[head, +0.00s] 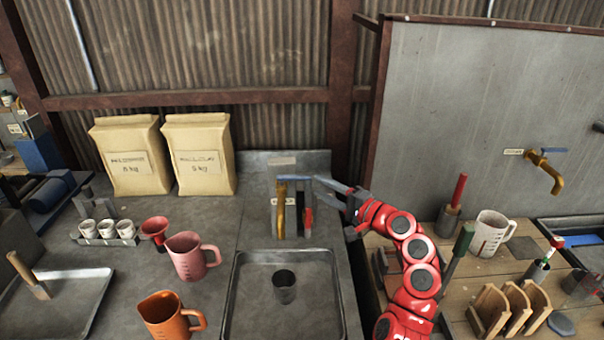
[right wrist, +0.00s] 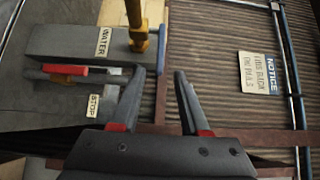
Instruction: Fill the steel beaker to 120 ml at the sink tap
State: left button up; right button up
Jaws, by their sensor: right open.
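The dark steel beaker (head: 284,288) stands upright in the sink basin (head: 240,300), below and in front of the brass tap (head: 281,212). Its contents cannot be made out, and no stream of water shows. A blue lever (head: 293,178) sits on top of the tap. My right gripper (head: 318,189) is open and empty, just right of the tap, its fingers pointing left towards the lever. In the right wrist view the tap (right wrist: 137,35) lies beyond the open fingers (right wrist: 161,74), beside a WATER label (right wrist: 102,41). My left gripper is not in view.
A red handle (right wrist: 65,69) with a STOP label (right wrist: 94,105) is close to the tap. A pink jug (head: 187,258) and an orange jug (head: 168,316) stand left of the basin. A second brass tap (head: 546,172) is on the right-hand panel.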

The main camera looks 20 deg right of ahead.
aim_at(307, 179)
jog(key=p+x, duration=0.1)
jog(key=x, duration=0.6)
jog(key=shift+w+a, duration=0.1)
jog(key=shift+w, duration=0.15)
grip_shut()
jog(key=shift+f, duration=0.1)
dwell(1.0)
